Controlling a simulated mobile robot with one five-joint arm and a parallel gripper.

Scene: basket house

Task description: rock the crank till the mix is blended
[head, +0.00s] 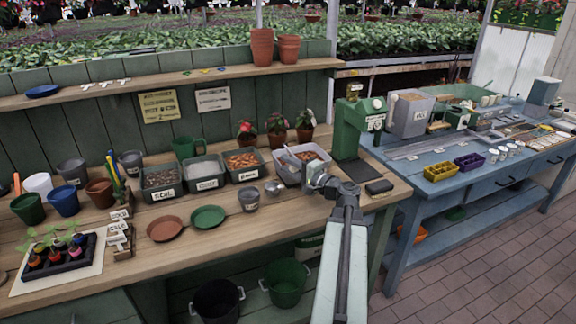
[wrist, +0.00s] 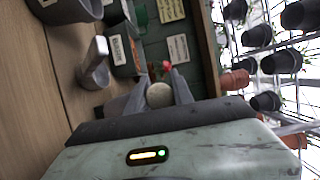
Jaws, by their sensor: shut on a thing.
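My gripper (head: 318,177) is at the right end of the grey tub (head: 281,172) on the wooden bench. The tub holds brown mix (head: 308,156), and a grey bar-like part lies across it. In the wrist view my gripper (wrist: 158,88) is shut on a pale round knob (wrist: 158,95) between its two fingers. The knob looks like the crank's handle, but the rest of the crank is hidden behind my gripper and arm. How blended the mix is cannot be told.
A green machine (head: 357,128) stands just right of the tub, with a dark block (head: 379,187) in front. Filled bins (head: 206,173) stand to the left. A small metal cup (head: 273,188), a grey pot (head: 249,199) and saucers (head: 208,217) sit in front. Potted flowers (head: 277,130) stand behind.

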